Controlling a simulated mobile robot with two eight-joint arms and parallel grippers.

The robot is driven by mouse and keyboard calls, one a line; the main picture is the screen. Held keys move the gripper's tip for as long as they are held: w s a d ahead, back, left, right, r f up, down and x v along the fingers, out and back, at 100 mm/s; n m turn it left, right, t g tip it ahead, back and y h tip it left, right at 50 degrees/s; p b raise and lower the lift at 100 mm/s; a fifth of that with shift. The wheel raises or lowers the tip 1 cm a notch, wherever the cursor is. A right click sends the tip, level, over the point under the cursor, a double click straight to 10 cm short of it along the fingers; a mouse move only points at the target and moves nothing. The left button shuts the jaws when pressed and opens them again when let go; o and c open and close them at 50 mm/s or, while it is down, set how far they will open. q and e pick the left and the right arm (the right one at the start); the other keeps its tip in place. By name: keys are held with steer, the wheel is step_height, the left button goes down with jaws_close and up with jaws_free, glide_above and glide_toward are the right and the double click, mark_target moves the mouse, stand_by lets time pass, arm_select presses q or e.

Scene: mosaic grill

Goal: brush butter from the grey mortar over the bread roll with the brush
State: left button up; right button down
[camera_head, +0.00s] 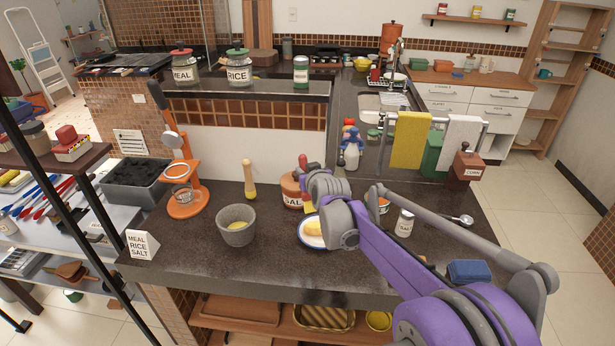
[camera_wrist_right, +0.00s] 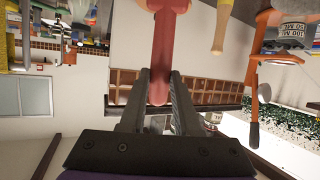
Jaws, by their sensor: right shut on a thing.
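The bread roll (camera_head: 313,229) lies on a white plate with a blue rim (camera_head: 303,240), partly hidden by my right arm. My right gripper (camera_head: 312,180) is above the counter, behind the plate and right of the mortar. It is shut on a red handle, seen between the fingers in the right wrist view (camera_wrist_right: 160,60); I take this to be the brush (camera_head: 303,161). Its bristle end is not clearly visible. My left gripper is not in view.
A salt jar (camera_head: 291,192) is close by my right gripper.

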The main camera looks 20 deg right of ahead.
steer(key=shift+d+r+p, duration=0.1)
steer(key=shift+r+p, duration=0.3)
steer(key=shift+r, duration=0.8)
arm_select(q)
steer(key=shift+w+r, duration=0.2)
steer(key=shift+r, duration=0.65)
arm_select(e)
steer(key=shift+f, duration=0.1)
